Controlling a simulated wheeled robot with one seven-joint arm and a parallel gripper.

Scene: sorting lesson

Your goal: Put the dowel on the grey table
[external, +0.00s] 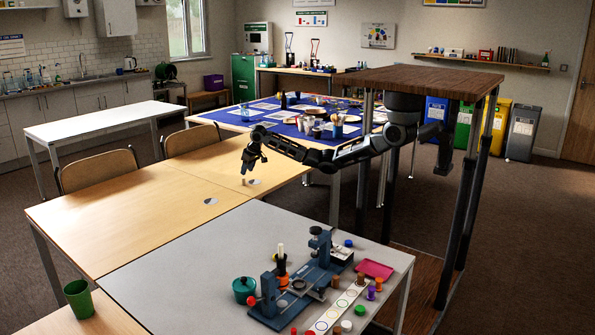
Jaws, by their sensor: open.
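My gripper (250,166) hangs at the end of my outstretched arm, open, above the far part of the light wooden table. A small pale upright piece (243,182), which looks like the dowel, stands on the wooden table just below the gripper. It is too small to tell whether the fingers touch it or are around it. The grey table (190,266) is in front of the wooden table, with its left half bare.
On the grey table stand a blue-grey fixture (318,272), a green pot (244,290), a pink tray (375,269) and a strip with coloured circles (335,310). A green cup (78,299) is at front left.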

